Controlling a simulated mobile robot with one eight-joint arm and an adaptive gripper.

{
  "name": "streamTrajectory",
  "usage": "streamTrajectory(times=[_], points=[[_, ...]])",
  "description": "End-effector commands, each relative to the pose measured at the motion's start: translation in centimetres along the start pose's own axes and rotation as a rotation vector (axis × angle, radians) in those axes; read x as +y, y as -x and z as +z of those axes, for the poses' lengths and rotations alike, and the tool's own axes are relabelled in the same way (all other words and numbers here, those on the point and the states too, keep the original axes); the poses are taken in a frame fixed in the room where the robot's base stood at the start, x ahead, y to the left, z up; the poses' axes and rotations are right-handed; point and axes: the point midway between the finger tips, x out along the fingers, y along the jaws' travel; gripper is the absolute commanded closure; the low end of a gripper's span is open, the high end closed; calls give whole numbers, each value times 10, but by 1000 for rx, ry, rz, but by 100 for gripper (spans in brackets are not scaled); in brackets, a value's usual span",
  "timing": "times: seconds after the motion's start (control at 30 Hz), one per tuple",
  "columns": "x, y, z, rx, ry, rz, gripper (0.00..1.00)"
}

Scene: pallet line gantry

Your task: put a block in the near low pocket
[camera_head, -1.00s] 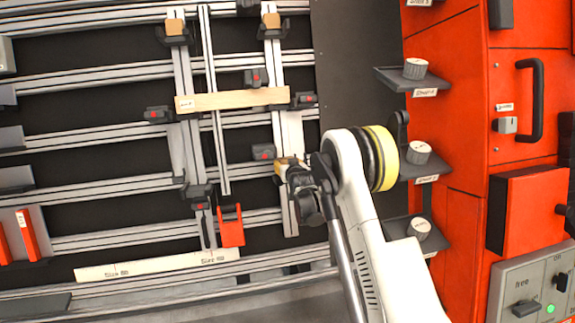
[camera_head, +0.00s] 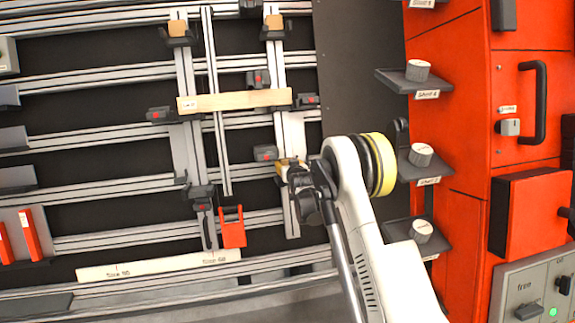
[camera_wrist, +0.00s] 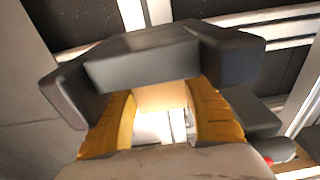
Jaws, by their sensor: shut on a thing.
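My gripper (camera_head: 283,168) is low over the right upright rail of the gantry, left of my white arm. In the wrist view, its two yellow finger pads (camera_wrist: 160,118) stand either side of a pale wooden block (camera_wrist: 160,96), and it is shut on that block. A dark grey bracket-like body (camera_wrist: 145,62) spans the view just above the block and hides part of it. I cannot tell which part is the near low pocket, or whether the block touches it. Two more wooden blocks (camera_head: 177,28) (camera_head: 274,22) sit in dark holders at the far end.
A wooden bar (camera_head: 235,99) lies across the two rails. A red bracket (camera_head: 232,228) stands left of my gripper. A pale size strip (camera_head: 158,264) lies along the front. Shelves with round pieces (camera_head: 421,155) jut from the orange cabinet (camera_head: 462,130) on the right.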

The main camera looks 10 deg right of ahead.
Motion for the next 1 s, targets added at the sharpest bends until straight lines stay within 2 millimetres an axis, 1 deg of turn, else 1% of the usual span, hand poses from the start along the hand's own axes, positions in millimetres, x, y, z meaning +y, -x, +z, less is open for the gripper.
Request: streamTrajectory(times=[0.37,1.0], points=[[0,0,0,0,0,0,81],[0,0,8,0,0,0,81]])
